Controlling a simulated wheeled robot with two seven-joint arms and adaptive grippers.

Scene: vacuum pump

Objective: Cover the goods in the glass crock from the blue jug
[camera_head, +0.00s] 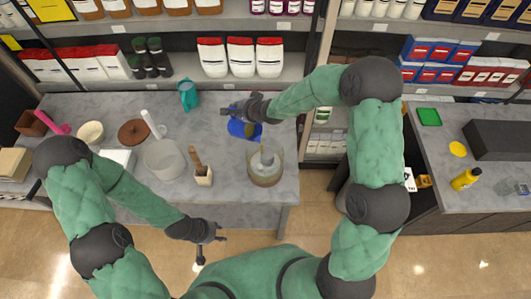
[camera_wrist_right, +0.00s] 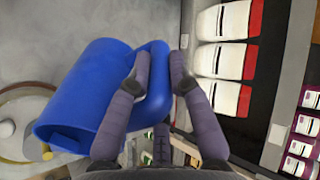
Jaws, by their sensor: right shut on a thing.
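The blue jug (camera_head: 237,128) is in my right gripper (camera_head: 245,109), which is shut on its handle, above the counter. In the right wrist view the jug (camera_wrist_right: 95,95) is tilted, its mouth toward the lower left; the fingers (camera_wrist_right: 160,75) lie on either side of the handle. A small yellowish patch shows at the mouth; I cannot tell what it is. The glass crock (camera_head: 265,178) stands just below the jug at the counter's front right, with something pale inside. Its edge (camera_wrist_right: 8,95) shows at the left in the wrist view. My left gripper (camera_head: 217,234) is open and empty, in front of the counter.
Shelves of packages rise behind.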

